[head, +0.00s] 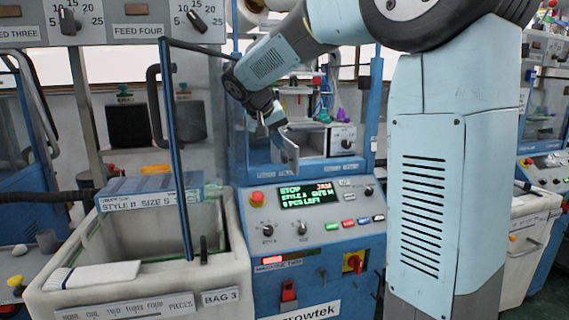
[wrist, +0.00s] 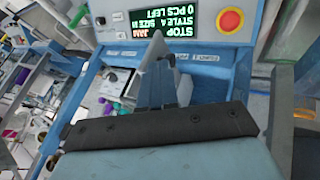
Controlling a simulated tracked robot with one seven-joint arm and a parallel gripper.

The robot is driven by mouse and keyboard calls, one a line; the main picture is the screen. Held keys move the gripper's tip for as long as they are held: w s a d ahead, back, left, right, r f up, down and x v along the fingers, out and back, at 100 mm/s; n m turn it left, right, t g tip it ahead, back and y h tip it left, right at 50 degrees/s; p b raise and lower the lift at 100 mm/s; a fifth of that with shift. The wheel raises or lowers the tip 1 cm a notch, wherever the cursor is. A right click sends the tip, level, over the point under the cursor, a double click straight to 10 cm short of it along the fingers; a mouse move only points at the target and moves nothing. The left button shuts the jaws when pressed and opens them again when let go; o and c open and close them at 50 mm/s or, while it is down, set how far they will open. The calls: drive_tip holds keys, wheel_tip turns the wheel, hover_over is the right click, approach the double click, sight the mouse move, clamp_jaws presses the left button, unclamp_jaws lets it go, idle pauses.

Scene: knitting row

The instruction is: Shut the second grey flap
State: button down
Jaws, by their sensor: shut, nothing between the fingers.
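A light grey flap (head: 290,149) stands out at an angle from the front of machine two, left of a small grey box with a dial (head: 343,138). It looks open. My gripper (head: 266,126) is at the flap's upper left, close to it; I cannot tell whether they touch. In the wrist view my gripper (wrist: 155,75) shows its fingers together and empty, pointing at the machine. A grey plate near the fingers in that view may be part of the flap, but I cannot be sure.
Below is the control panel with a green-lit display (head: 308,196) reading STOP, and a red button (head: 257,198). A pale bin (head: 130,285) with a blue box (head: 150,190) stands at the left. Blue frame posts (head: 373,115) flank the machine's opening.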

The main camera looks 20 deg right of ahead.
approach(294, 172)
drive_tip(key=x, duration=0.4)
drive_tip(key=shift+w+d+f, duration=0.1)
drive_tip(key=shift+w+f, duration=0.05)
drive_tip(key=shift+f, duration=0.05)
idle(0.4)
